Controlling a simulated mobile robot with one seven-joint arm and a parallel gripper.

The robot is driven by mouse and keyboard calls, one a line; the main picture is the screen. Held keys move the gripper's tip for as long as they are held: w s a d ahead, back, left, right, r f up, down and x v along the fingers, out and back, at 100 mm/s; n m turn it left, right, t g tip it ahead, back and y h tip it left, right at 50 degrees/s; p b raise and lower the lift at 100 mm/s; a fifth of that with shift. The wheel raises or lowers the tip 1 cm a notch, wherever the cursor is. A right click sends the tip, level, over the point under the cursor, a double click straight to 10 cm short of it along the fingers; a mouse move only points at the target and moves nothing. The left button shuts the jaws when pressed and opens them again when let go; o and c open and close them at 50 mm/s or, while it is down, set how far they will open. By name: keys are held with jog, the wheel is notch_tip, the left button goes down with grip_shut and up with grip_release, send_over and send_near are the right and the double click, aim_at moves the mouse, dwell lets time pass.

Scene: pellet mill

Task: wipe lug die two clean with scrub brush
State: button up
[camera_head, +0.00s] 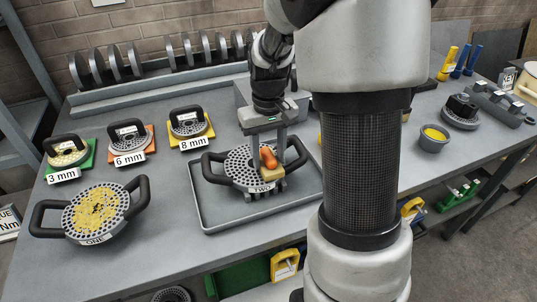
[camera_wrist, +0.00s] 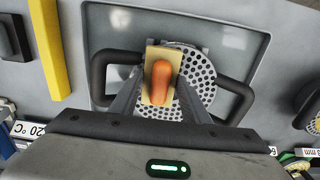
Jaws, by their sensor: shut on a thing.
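Lug die two (camera_head: 245,168) is a grey perforated disc with two black loop handles and a label reading TWO. It sits in a shallow grey tray (camera_head: 210,213). The scrub brush has an orange handle (camera_head: 268,157) on a pale block. My gripper (camera_head: 269,165) points down over the die and is shut on the brush. The brush is over the right part of the die in the head view; whether its bristles touch cannot be told. In the wrist view the brush (camera_wrist: 161,82) lies between my fingers and covers the left part of the perforated die (camera_wrist: 202,80). No yellow residue shows on the visible face.
Lug die one (camera_head: 96,213), covered in yellow residue, lies on the table at left. Small dies on coloured plates marked 3 mm, 6 mm (camera_head: 130,143) and 8 mm stand behind. A grey bowl (camera_head: 433,138) and brushes stand at right. Upright discs line the back.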

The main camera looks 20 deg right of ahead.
jog(key=shift+w, duration=1.25)
jog(key=shift+w+p, duration=0.8)
jog(key=shift+w, duration=1.4)
jog(key=shift+s+b, duration=0.6)
jog(key=shift+s, duration=1.65)
jog(key=shift+w, duration=0.1)
jog(key=shift+w+p, duration=0.4)
jog(key=shift+w, duration=0.95)
